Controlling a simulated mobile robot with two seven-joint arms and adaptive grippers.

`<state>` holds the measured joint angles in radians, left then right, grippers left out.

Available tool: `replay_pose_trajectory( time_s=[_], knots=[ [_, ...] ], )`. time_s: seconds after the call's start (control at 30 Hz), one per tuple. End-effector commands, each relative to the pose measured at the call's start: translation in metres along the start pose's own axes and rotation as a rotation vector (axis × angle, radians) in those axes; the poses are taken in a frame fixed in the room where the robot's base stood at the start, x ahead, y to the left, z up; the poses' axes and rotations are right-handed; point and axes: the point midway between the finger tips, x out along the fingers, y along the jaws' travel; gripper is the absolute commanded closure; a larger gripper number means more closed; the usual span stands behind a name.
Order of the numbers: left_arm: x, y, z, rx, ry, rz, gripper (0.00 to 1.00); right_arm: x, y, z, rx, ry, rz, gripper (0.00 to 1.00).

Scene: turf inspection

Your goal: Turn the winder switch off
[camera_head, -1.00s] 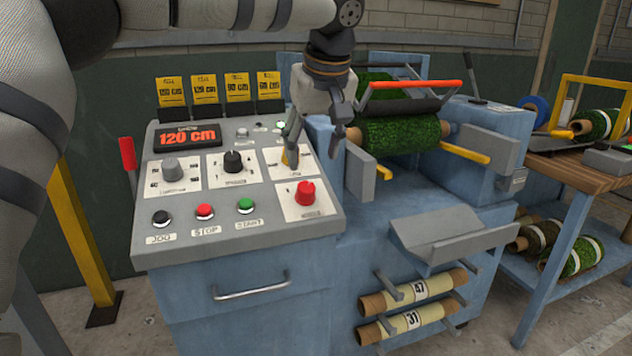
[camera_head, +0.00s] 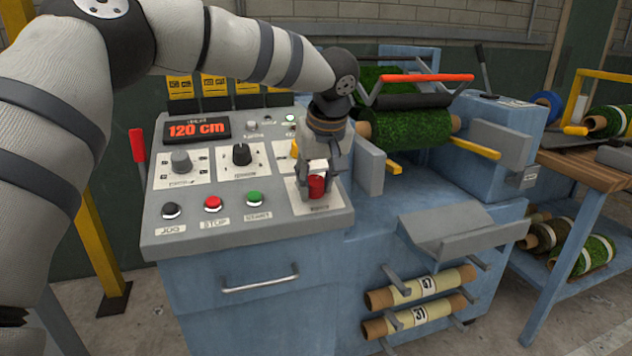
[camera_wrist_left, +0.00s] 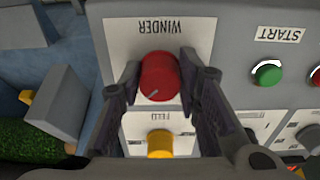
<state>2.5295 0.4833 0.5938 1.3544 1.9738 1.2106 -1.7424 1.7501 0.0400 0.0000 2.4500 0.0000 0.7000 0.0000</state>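The winder switch is a red round knob (camera_head: 317,187) on a white plate at the right front of the grey control panel. My left gripper (camera_head: 318,180) points down over the knob. In the wrist view its two fingers (camera_wrist_left: 160,68) stand apart, one on each side of the knob. I cannot tell whether they touch it. My right gripper is not in view.
The yellow feed knob (camera_wrist_left: 160,143) is close behind the switch, partly hidden by my gripper in the head view. The green START (camera_head: 255,198) and red STOP (camera_head: 212,203) buttons lie to the left. A turf roll (camera_head: 408,130) sits on the machine at right.

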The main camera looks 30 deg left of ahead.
Motion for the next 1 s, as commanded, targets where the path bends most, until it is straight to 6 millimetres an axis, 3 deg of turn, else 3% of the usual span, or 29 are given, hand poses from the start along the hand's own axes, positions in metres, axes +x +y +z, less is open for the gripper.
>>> replay_pose_trajectory(
  time_s=[0.43,1.0],
  knots=[
    [-0.001,0.0,0.0,-0.105,0.0,-0.005,0.97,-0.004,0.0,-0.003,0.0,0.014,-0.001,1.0],
    [0.0,0.002,-0.001,-0.62,-0.001,-0.029,0.97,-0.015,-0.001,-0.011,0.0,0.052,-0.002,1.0]
  ],
)
